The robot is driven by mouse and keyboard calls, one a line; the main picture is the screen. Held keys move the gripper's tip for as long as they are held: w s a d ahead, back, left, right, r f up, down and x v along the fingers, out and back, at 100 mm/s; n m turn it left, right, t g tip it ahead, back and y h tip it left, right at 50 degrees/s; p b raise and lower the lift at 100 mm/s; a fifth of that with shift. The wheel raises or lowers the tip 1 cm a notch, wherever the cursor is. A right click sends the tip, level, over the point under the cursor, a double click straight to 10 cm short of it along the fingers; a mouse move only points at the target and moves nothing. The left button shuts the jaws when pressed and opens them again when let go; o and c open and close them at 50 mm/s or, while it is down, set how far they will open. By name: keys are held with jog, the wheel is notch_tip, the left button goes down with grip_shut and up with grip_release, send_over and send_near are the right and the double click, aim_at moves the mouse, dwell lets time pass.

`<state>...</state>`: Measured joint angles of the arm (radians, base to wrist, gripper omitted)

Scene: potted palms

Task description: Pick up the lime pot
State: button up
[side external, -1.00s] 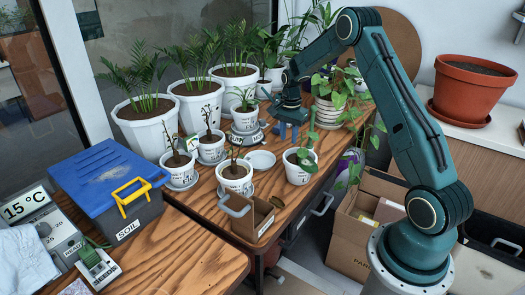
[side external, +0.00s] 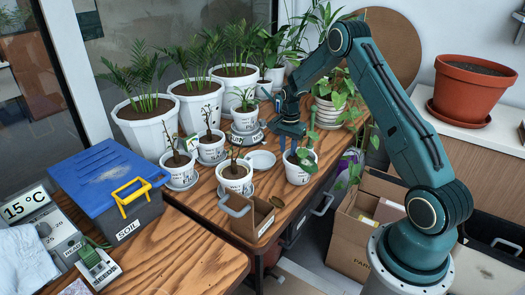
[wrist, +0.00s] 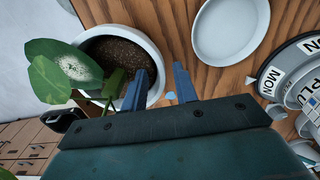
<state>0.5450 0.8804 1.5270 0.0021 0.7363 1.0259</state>
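A small white pot (side external: 298,172) with a leafy green seedling stands at the front right of the plant table; its label is too small to read for certain, so I cannot confirm it as the lime pot. In the wrist view this pot (wrist: 152,42) shows dark soil, a green stem and a broad leaf with a whitish patch. My gripper (side external: 289,146) is just above and behind it. In the wrist view my gripper (wrist: 162,88) is open, one finger over the soil and the other outside the rim. Contact with the rim cannot be told.
An empty white saucer (side external: 261,160) lies left of the pot. Other small labelled pots, such as one with a bare seedling (side external: 235,178), stand further left. A cardboard box (side external: 254,218) is in front. Large palms (side external: 146,125) line the back. A blue-lidded soil bin (side external: 110,190) is at left.

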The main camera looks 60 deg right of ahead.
dwell(0.3)
grip_shut()
jog(key=shift+r, duration=0.1)
notch_tip(320, 180, up, 20)
dwell(0.9)
dwell(0.5)
